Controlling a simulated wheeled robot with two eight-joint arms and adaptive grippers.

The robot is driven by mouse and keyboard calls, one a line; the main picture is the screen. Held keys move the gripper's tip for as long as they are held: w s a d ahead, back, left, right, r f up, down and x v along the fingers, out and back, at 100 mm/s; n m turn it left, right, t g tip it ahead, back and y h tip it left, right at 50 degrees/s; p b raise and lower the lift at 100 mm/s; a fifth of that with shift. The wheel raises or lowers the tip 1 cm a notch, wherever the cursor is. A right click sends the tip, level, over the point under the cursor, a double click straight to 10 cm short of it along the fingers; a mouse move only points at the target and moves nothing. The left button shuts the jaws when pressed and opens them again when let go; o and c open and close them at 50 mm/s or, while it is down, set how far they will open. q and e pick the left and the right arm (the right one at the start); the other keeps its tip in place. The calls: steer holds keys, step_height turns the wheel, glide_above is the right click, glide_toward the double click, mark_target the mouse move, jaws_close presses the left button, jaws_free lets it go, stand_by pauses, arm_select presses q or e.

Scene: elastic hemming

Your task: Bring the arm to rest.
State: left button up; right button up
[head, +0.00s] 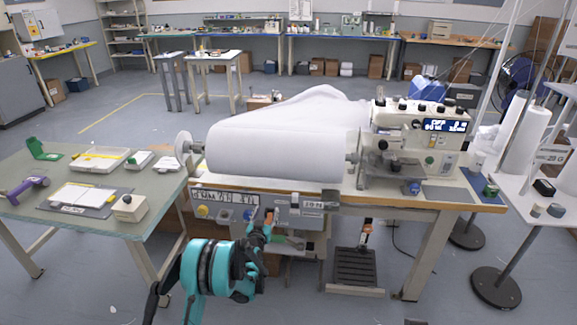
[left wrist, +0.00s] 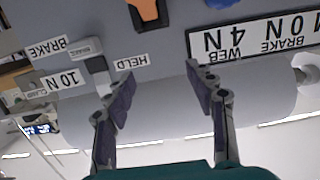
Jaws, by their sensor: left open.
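My left arm reaches up from the bottom of the head view. Its teal and black gripper (head: 266,228) is in front of the control panel (head: 222,211) under the white fabric roll (head: 280,150). In the left wrist view, which looks upside down, the two dark fingers (left wrist: 162,86) are spread apart with nothing between them. Beyond them are the panel labels "HELD" (left wrist: 131,63) and "10 N" (left wrist: 67,80), an orange part (left wrist: 150,12) and the pale roll (left wrist: 160,116). I cannot tell the exact gap between fingertips and panel. My right gripper does not show.
A sewing machine (head: 415,140) stands right of the roll. A green-topped table (head: 150,190) at left holds trays and small tools. A pedal (head: 355,268) sits low under the machine table. Open floor (head: 80,290) lies at lower left.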

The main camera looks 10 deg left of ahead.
arm_select(q)
steer(key=s+d+r+g+h, duration=0.1)
steer(key=s+r, duration=0.1)
steer(key=r, duration=0.3)
steer(key=s+d+r+g, duration=0.1)
steer(key=s+d+r, duration=0.15)
steer(key=r, duration=0.35)
steer(key=s+r+g, duration=0.2)
steer(key=s+r, duration=0.5)
steer(key=s, duration=0.6)
steer(key=s+f+g, duration=0.1)
steer(key=s+g, duration=0.1)
steer(key=s, duration=1.3)
steer(key=s+f+g+y, duration=0.1)
steer(key=s+f+g, duration=0.1)
steer(key=s, duration=1.4)
steer(key=shift+s+a+f+g, duration=0.15)
steer(key=shift+f+g, duration=0.15)
steer(key=shift+g, duration=0.5)
